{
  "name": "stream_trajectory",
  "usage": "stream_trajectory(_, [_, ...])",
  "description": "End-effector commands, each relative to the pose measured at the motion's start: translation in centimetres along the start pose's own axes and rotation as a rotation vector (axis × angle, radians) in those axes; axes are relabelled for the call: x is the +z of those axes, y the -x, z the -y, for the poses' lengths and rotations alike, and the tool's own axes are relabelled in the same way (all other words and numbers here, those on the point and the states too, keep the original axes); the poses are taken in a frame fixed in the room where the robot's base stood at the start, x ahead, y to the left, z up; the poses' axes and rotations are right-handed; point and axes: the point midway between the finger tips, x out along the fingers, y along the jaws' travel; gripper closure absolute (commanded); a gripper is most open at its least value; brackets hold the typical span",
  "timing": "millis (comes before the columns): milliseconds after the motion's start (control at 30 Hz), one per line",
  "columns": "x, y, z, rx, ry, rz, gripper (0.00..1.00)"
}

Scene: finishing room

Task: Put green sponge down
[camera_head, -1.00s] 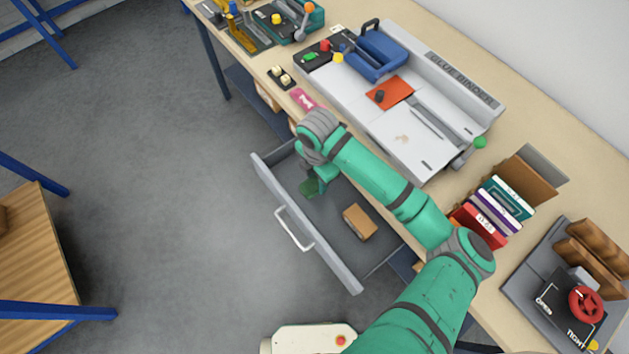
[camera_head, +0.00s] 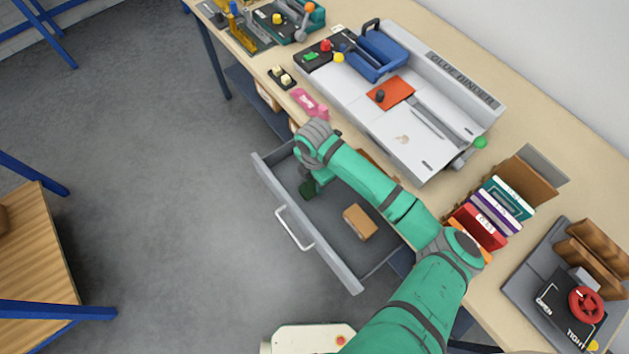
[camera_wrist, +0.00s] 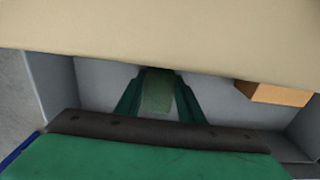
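The green sponge (camera_wrist: 157,94) sits between the two green fingers of my gripper (camera_wrist: 159,88) in the wrist view, with a finger close against each side. In the head view my gripper (camera_head: 308,184) points down into the open grey drawer (camera_head: 345,272), near its left end. The sponge is hard to tell apart from the dark green fingertips there. I cannot tell whether the sponge touches the drawer floor. The drawer also shows in the wrist view (camera_wrist: 90,85), partly covered by the bench edge.
A small brown box (camera_head: 360,221) lies in the drawer to the right of my gripper. The workbench (camera_head: 225,33) overhangs the drawer's back. A pink item (camera_head: 309,102) lies near the bench edge, and a glue binder (camera_head: 410,150) stands beyond. The drawer floor between gripper and box is clear.

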Motion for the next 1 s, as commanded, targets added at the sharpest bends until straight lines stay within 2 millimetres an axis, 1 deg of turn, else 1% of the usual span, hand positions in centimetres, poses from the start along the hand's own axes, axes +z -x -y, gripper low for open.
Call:
stream_trajectory(33, [0.0, 0.0, 0.0, 0.000, 0.000, 0.000, 0.56])
stream_trajectory(67, [0.0, 0.0, 0.0, 0.000, 0.000, 0.000, 0.49])
stream_trajectory(100, [0.0, 0.0, 0.0, 0.000, 0.000, 0.000, 0.47])
stream_trajectory(367, [0.0, 0.1, 0.0, 0.000, 0.000, 0.000, 0.47])
stream_trajectory(467, [0.0, 0.5, 0.0, 0.001, 0.001, 0.000, 0.47])
stream_trajectory(567, [0.0, 1.6, -0.1, 0.002, 0.002, 0.000, 0.47])
stream_trajectory(667, [0.0, 3.4, -0.1, 0.002, 0.003, 0.002, 0.47])
stream_trajectory(900, [0.0, 8.2, -0.1, 0.003, 0.002, 0.002, 0.47])
stream_trajectory(1000, [0.0, 9.9, -0.1, 0.003, 0.001, 0.001, 0.47])
